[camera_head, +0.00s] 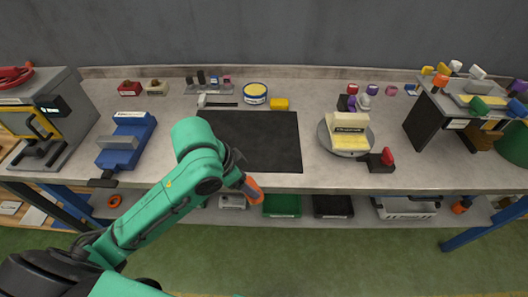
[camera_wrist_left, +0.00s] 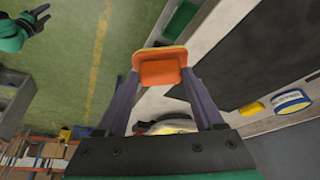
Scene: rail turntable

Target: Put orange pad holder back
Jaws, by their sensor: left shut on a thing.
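My left gripper (camera_head: 243,180) is shut on the orange pad holder (camera_head: 253,188) in front of the bench's front edge, beside the black mat. In the left wrist view the orange pad holder (camera_wrist_left: 160,68) sits between the two finger tips (camera_wrist_left: 160,72), its wide orange face showing. Its far side is hidden. My right gripper (camera_wrist_left: 38,18) shows small at the top left of the left wrist view, over the green floor; its fingers look apart and empty. It is not in the head view.
The black mat (camera_head: 255,138) is bare. A turntable (camera_head: 335,145) with a cream block stands right of it, a red-knobbed piece (camera_head: 380,160) beside it. At the right is a dark stand (camera_head: 435,122) with several coloured knobs on top. A blue fixture (camera_head: 127,140) stands left.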

